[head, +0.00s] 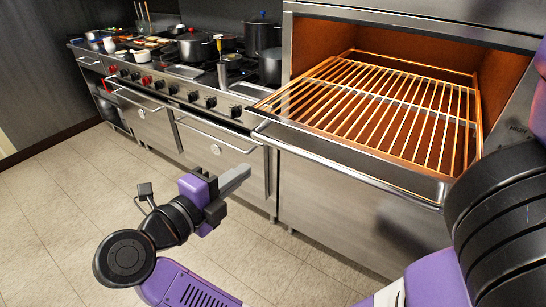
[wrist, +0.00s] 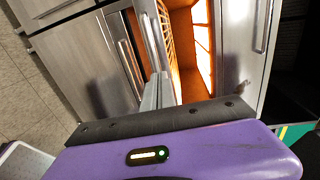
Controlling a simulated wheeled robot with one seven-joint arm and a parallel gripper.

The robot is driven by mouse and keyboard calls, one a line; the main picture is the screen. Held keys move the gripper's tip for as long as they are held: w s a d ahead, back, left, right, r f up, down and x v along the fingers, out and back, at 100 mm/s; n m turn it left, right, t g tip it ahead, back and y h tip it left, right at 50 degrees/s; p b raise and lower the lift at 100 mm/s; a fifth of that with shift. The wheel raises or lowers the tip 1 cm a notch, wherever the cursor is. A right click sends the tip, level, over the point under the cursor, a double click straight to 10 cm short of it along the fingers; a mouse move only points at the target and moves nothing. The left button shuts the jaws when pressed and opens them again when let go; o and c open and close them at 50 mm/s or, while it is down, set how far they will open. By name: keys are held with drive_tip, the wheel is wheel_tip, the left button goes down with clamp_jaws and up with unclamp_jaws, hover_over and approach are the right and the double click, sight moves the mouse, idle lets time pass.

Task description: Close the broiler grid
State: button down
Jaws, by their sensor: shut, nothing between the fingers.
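The broiler grid (head: 381,104) is a rack of pale wire bars in a broiler with a glowing orange inside. It is pulled out, with its front part over the steel front ledge of the broiler (head: 350,165). In the wrist view, part of the grid (wrist: 167,28) shows at the upper middle, beside the orange broiler inside. My gripper (head: 240,178) is shut and empty, in front of the range and left of the broiler, below the grid's height. Its fingers (wrist: 157,90) point toward the broiler in the wrist view, apart from the grid as far as I can tell.
A long steel handle bar (head: 335,162) runs across the broiler front. A range (head: 180,85) with red and black knobs, oven doors and several pots stands to the left. The tiled floor (head: 60,215) at the left is clear.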

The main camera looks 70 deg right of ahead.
sight(326, 104)
drive_tip(key=shift+y, duration=0.4)
drive_tip(key=x, duration=0.4)
drive_tip(key=p+x, duration=0.1)
drive_tip(key=x, duration=0.4)
drive_tip(key=p+x, duration=0.1)
drive_tip(key=x, duration=0.3)
drive_tip(key=shift+w+d+f, duration=0.25)
drive_tip(key=shift+w+f, duration=0.1)
drive_tip(key=shift+f, duration=0.05)
drive_tip(key=r+p+x, duration=0.1)
drive_tip(key=p+x, duration=0.1)
drive_tip(key=x, duration=0.7)
drive_tip(key=r+p+x, duration=0.2)
drive_tip(key=p+x, duration=0.1)
drive_tip(key=x, duration=0.7)
drive_tip(key=d+r+p+x, duration=0.1)
drive_tip(key=r+p+x, duration=0.1)
drive_tip(key=x, duration=0.7)
drive_tip(key=shift+s+d+r+p, duration=0.15)
drive_tip(key=shift+d+p, duration=0.15)
drive_tip(key=shift+p, duration=0.2)
drive_tip(key=shift+d, duration=0.1)
drive_tip(key=shift+s+r, duration=0.1)
drive_tip(key=shift+s, duration=0.05)
drive_tip(key=shift+r, duration=0.1)
